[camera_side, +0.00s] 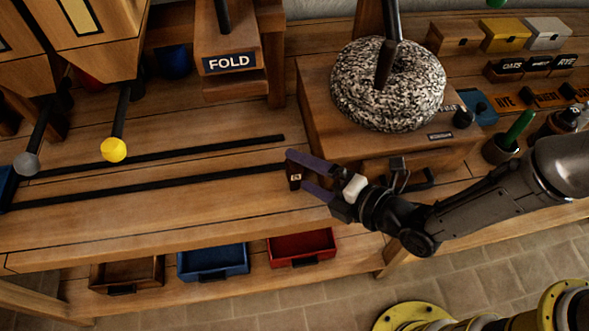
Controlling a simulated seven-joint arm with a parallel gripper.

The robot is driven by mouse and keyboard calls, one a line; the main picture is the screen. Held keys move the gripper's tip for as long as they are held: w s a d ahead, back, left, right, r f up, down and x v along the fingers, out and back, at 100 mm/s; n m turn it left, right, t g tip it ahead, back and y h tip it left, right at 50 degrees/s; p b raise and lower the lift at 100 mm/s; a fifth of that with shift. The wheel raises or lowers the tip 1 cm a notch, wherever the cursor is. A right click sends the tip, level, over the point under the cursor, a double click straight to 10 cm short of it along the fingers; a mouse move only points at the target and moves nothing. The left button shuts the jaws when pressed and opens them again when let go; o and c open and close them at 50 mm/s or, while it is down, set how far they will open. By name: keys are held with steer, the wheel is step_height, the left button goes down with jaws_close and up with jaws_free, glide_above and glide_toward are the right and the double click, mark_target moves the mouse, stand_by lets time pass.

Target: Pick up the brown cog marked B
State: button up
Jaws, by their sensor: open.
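A small dark brown piece (294,176) with a pale mark on its face sits at the right end of the dark rails on the wooden bench. The mark is too small to read surely, and I cannot make out cog teeth. My gripper (298,171) reaches in from the right with two purple fingers. The fingers are open, with their tips at the brown piece, one toward its top and one toward its lower right. I cannot tell whether they touch it.
A millstone (350,90) on a wooden block (330,135) stands just behind my gripper. A FOLD box (230,45) and a yellow-knobbed lever (114,149) are left. Brown (110,274), blue (205,262) and red (300,246) drawers sit below. The bench front left is clear.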

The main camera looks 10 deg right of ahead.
steer(key=c, duration=1.4)
steer(key=shift+r, duration=0.15)
